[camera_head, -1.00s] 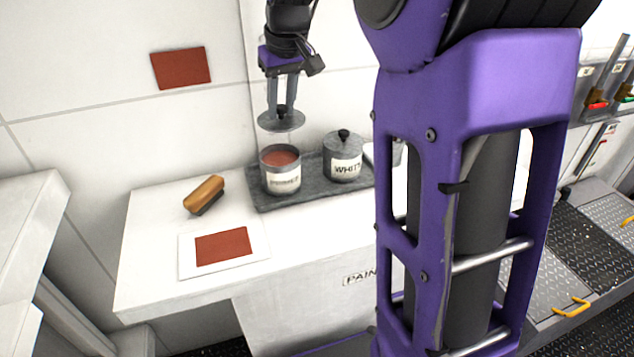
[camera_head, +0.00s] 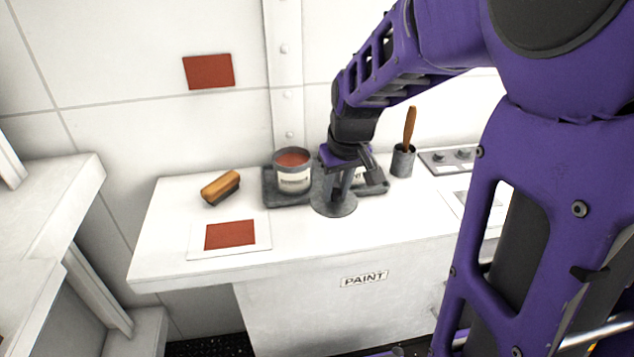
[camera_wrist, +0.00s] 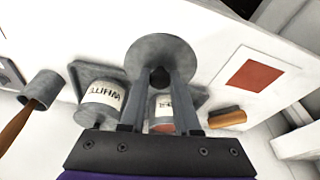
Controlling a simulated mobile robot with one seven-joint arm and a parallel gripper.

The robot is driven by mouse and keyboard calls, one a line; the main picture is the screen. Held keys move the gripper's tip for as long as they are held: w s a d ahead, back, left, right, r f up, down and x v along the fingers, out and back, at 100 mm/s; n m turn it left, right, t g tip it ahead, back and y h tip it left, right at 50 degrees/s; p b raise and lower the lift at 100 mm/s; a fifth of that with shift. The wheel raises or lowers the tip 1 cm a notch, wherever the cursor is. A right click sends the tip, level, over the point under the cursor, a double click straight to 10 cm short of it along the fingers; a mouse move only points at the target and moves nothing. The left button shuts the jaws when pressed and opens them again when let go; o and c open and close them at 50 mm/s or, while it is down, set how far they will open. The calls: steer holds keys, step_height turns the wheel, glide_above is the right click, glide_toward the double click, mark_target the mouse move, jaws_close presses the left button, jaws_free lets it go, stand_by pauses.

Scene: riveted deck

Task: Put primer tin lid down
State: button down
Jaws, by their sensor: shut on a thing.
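My gripper (camera_head: 343,190) is shut on the knob of the primer tin lid (camera_head: 334,204), a grey round disc. The lid is low over the front edge of the dark tray, right of the open primer tin; I cannot tell whether it touches the table. In the wrist view the lid (camera_wrist: 161,50) lies beyond my fingers (camera_wrist: 160,85). The primer tin (camera_head: 293,172) stands open on the tray (camera_head: 277,199) with red-brown paint inside. It is partly hidden behind my fingers in the wrist view.
A white paint tin (camera_wrist: 101,104) stands on the tray, mostly hidden behind my gripper in the head view. A wooden-handled brush (camera_head: 221,187) and a red swatch card (camera_head: 230,235) lie left. A cup (camera_head: 402,161) with a handle stands right. The table front (camera_head: 290,250) is clear.

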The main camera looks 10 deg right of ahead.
mark_target(336, 207)
steer(key=shift+f+b, duration=0.45)
steer(key=shift+f, duration=2.7)
steer(key=shift+f, duration=0.15)
steer(key=c, duration=0.6)
jaws_free()
steer(key=shift+c, duration=0.2)
steer(key=p+v, duration=0.7)
steer(key=v, duration=0.2)
steer(key=shift+r, duration=0.25)
steer(key=shift+v, duration=1.4)
